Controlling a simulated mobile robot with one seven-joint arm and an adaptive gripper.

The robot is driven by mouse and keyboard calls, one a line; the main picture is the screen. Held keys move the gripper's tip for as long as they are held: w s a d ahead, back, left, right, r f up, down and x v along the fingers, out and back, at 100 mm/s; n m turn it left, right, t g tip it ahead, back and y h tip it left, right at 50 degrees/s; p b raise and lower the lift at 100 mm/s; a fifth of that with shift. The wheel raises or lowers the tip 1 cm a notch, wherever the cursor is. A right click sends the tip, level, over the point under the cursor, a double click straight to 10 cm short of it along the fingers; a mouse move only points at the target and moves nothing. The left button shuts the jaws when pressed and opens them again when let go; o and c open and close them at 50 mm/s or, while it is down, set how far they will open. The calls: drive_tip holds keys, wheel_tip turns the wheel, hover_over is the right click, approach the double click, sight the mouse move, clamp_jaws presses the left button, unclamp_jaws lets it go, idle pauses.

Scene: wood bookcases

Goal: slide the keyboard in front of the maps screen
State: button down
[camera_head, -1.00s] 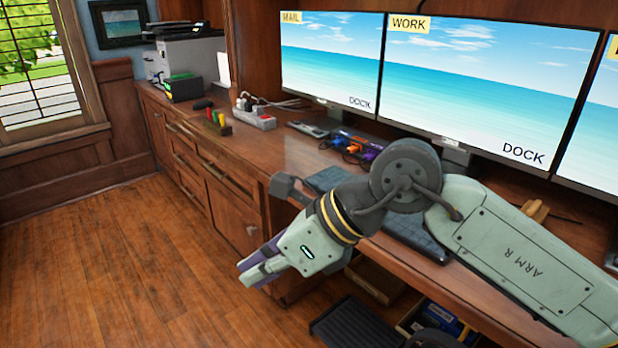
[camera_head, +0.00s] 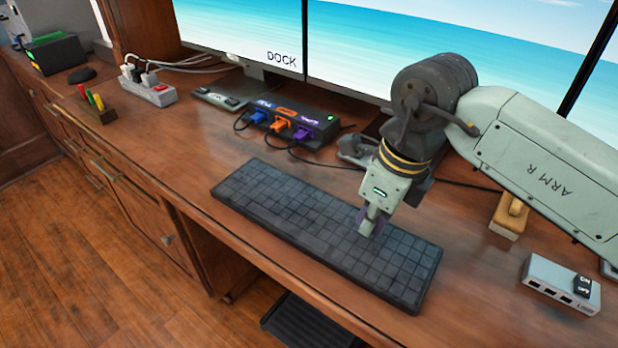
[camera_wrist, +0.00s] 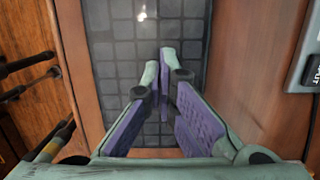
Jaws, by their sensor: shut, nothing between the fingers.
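The dark keyboard (camera_head: 300,215) lies at a slant on the wooden desk near its front edge, below the two nearer screens. My gripper (camera_head: 368,228) points down over the right half of the keyboard, with its fingers shut and empty. I cannot tell whether the fingertips touch the keys. In the wrist view the shut fingers (camera_wrist: 164,62) stand over the keyboard (camera_wrist: 115,25), which runs up the picture. The middle screen (camera_head: 440,40) and the left screen (camera_head: 240,30) show a sea picture. A further screen (camera_head: 604,85) shows at the right edge; no maps label is readable.
A hub with coloured plugs (camera_head: 290,125) and a flat remote-like device (camera_head: 220,98) lie behind the keyboard. To its right are a wooden block (camera_head: 509,218) and a white USB box (camera_head: 561,285). A power strip (camera_head: 150,92) stands left. Bare desk lies between the keyboard and USB box.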

sight(308, 207)
drive_tip(key=w+a+p, duration=0.1)
drive_tip(key=w+a, duration=0.1)
drive_tip(key=a, duration=0.1)
drive_tip(key=w+a+p, duration=0.1)
drive_tip(key=w+a, duration=0.1)
drive_tip(key=a, duration=0.1)
drive_tip(key=w+a, duration=0.2)
drive_tip(key=a, duration=0.1)
drive_tip(key=shift+w+a+r+p, duration=0.15)
drive_tip(key=shift+w+a+p, duration=0.25)
drive_tip(key=shift+f, duration=0.65)
drive_tip(key=shift+d+f+b, duration=0.1)
drive_tip(key=shift+f+b, duration=0.2)
drive_tip(key=shift+b, duration=0.1)
drive_tip(key=shift+s+d, duration=0.1)
drive_tip(key=shift+s, duration=0.05)
